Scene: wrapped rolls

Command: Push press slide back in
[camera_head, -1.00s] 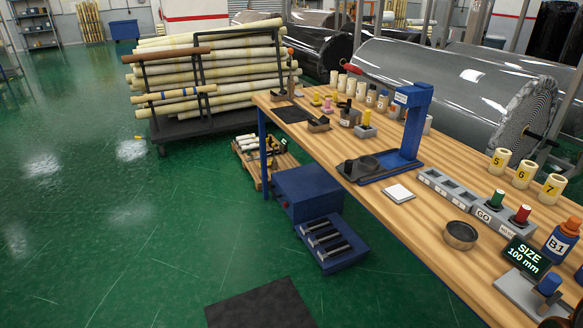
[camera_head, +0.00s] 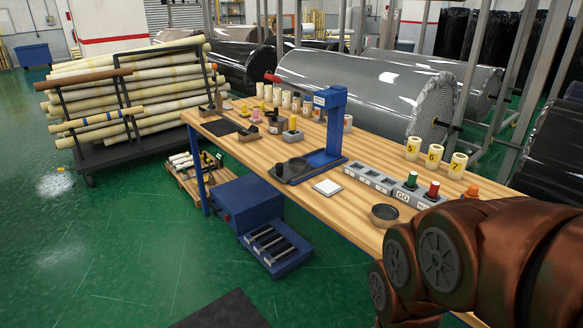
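A blue press (camera_head: 328,125) stands on the wooden workbench, with a tall column and a dark base plate. Its dark slide (camera_head: 290,168), with a round recess, sits at the left end of the base and reaches out from under the press head. My gripper is not in view. My copper-brown arm links fill the lower right of the head view and hide the right end of the bench.
The workbench (camera_head: 335,210) carries a white pad (camera_head: 327,187), a dark round dish (camera_head: 384,215), a grey block with green and red buttons (camera_head: 420,190), and several numbered rolls (camera_head: 434,157). A blue drawer unit (camera_head: 250,212) stands below.

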